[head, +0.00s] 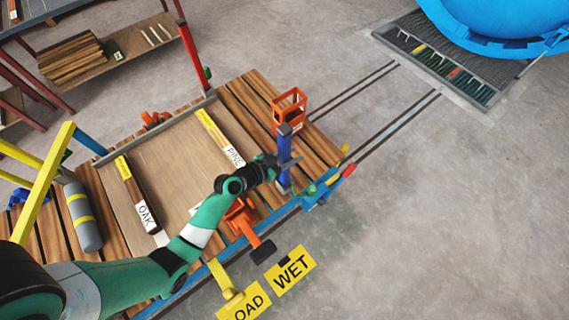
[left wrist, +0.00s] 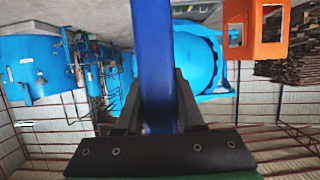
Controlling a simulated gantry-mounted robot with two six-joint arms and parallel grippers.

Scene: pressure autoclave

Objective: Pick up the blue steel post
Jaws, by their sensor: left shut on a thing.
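The blue steel post (head: 285,146) stands roughly upright at the near right corner of the wooden cart. In the left wrist view the post (left wrist: 154,50) runs down between the jaws. My left gripper (head: 284,163) reaches across the cart and is shut on the post, around its middle. Its dark fingers also show on both sides of the post in the left wrist view (left wrist: 157,105). I cannot tell whether the post's foot touches the cart. My right gripper is not in view.
An orange open frame (head: 290,108) is close behind the post's top. Boards marked OAK (head: 133,190) and PINE (head: 221,139) lie on the cart (head: 256,84). A grey cylinder (head: 84,222) lies at left. Rails lead toward the blue autoclave (head: 495,18). The right floor is clear.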

